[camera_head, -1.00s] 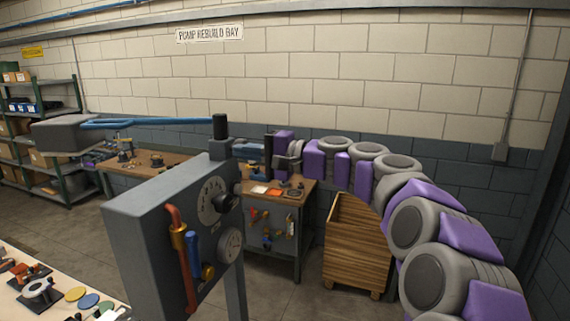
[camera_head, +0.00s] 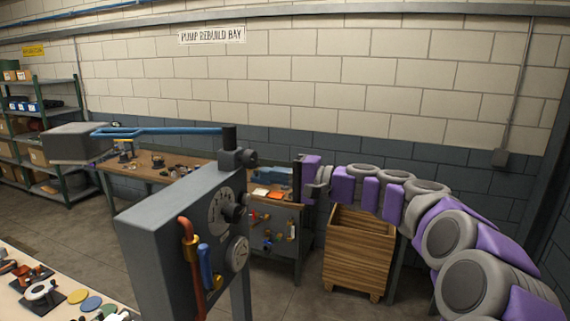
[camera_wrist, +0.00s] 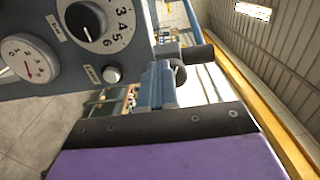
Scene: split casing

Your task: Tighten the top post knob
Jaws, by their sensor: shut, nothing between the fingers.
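The grey panel box (camera_head: 165,222) stands in the middle of the head view, a short black post (camera_head: 229,137) at its top right. The dark top post knob (camera_head: 249,157) sticks out to the right of the clamp block at the post's foot. My gripper (camera_head: 268,176) is to the right of the knob and a little lower, fingers toward the panel, shut and empty. A gap seems to show between fingers and knob. In the wrist view the shut blue-grey fingers (camera_wrist: 158,72) point up. The dark round knob (camera_wrist: 180,75) shows beside them, partly hidden.
A blue bar (camera_head: 160,131) reaches left from the post. The panel front carries a dial knob (camera_head: 233,213), a gauge (camera_head: 237,254) and a red pipe (camera_head: 190,255). A workbench (camera_head: 148,170) and wooden crate (camera_head: 358,252) stand behind.

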